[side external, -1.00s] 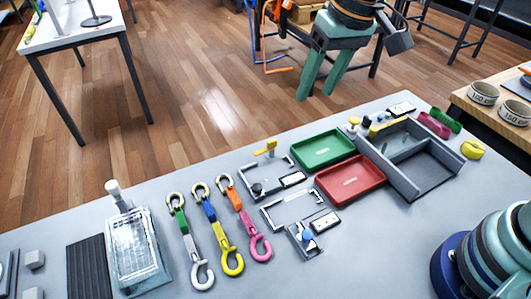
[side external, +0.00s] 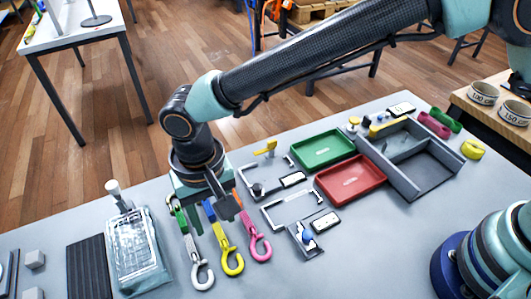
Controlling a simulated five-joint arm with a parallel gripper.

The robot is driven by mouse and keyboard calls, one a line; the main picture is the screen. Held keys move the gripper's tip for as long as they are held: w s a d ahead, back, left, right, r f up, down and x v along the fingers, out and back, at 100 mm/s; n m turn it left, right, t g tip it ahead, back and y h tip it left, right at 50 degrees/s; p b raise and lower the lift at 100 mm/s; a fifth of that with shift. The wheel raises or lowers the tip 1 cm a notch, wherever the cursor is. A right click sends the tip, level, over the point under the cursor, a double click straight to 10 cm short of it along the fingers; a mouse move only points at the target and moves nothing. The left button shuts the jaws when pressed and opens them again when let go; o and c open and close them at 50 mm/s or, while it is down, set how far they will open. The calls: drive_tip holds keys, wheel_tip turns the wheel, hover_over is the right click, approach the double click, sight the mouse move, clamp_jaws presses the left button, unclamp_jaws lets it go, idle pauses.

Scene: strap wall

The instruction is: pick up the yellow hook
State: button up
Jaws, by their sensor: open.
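The yellow hook (side external: 231,259) lies on the grey table between two other hooks, its curved end toward the front. My gripper (side external: 208,214) is open and empty above the far part of the straps. I cannot tell how high it is above them.
A clear-lidded tray (side external: 137,250) and a dark ribbed mat (side external: 88,268) lie to the left. Metal brackets (side external: 290,209), a red tray (side external: 351,180), a green tray (side external: 322,149) and a grey divided box (side external: 425,165) lie to the right. The front middle of the table is clear.

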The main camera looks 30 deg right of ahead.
sight(222, 238)
drive_tip(key=f, duration=0.8)
drive_tip(key=shift+w+d, duration=0.25)
drive_tip(key=shift+d, duration=0.05)
drive_tip(key=shift+c, duration=0.3)
clamp_jaws()
